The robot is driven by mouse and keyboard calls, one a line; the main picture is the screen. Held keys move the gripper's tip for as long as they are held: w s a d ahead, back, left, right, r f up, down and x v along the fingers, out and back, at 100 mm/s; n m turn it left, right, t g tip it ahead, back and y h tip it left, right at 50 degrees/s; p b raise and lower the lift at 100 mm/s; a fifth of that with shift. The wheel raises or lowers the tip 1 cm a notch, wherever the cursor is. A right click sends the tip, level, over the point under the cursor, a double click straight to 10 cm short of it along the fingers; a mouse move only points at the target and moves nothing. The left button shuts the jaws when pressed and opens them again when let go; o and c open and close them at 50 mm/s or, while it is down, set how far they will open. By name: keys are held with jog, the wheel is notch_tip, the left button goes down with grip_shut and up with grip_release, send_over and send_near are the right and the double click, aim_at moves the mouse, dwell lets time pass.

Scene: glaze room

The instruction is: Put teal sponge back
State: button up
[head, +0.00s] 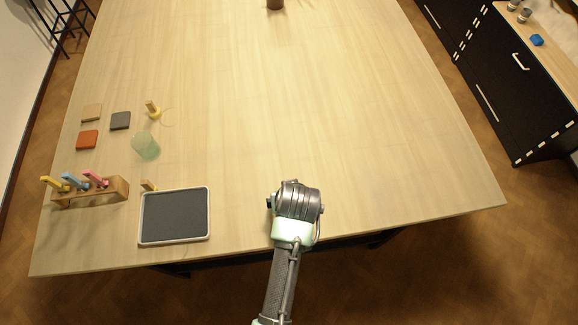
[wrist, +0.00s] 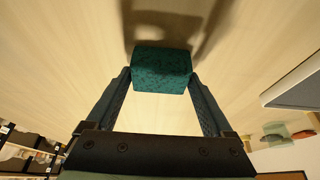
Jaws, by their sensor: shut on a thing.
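The teal sponge (wrist: 162,70) is a speckled dark teal block between the two fingers of my gripper (wrist: 160,86) in the wrist view. The fingers press on its left and right sides, so my gripper is shut on it. The pale wooden table top lies beyond it, with a dark shadow next to the sponge. I cannot tell whether the sponge touches the table. In the head view my arm is over the table's front edge, right of the dark tray, and hides the fingers and the sponge.
A dark grey tray (head: 175,217) lies at the table's front left. A wooden rack (head: 112,192) holds yellow, blue and pink tools. Orange (head: 87,140), grey (head: 120,120) and tan tiles (head: 92,112) and a green glass (head: 146,146) are behind. The table's middle and right are clear.

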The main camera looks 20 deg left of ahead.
jog(key=o, duration=0.9)
jog(key=v, duration=1.2)
jog(key=w+d+r+m+t, duration=0.1)
jog(key=w+r+t, duration=0.35)
jog(key=r, duration=0.55)
jog(key=w+d+r+m+t, duration=0.15)
jog(key=w+r+t, duration=0.35)
jog(key=r, duration=0.5)
jog(key=w+d+r+m+t, duration=0.1)
jog(key=w+d+r+t, duration=0.15)
jog(key=w+r, duration=0.55)
jog(key=shift+s+d+r+m+t+h+b, duration=0.65)
jog(key=shift+s+r+t, duration=1.45)
jog(key=shift+r, duration=2.8)
jog(key=shift+s+d+r+m+t+h+b, duration=0.35)
jog(key=shift+s+d+r+t, duration=1.2)
jog(key=shift+r, duration=3.35)
jog(key=shift+s+d+r+m+t+h+b, duration=0.25)
jog(key=shift+s+r+m+t, duration=0.4)
jog(key=shift+s+r+t, duration=3.1)
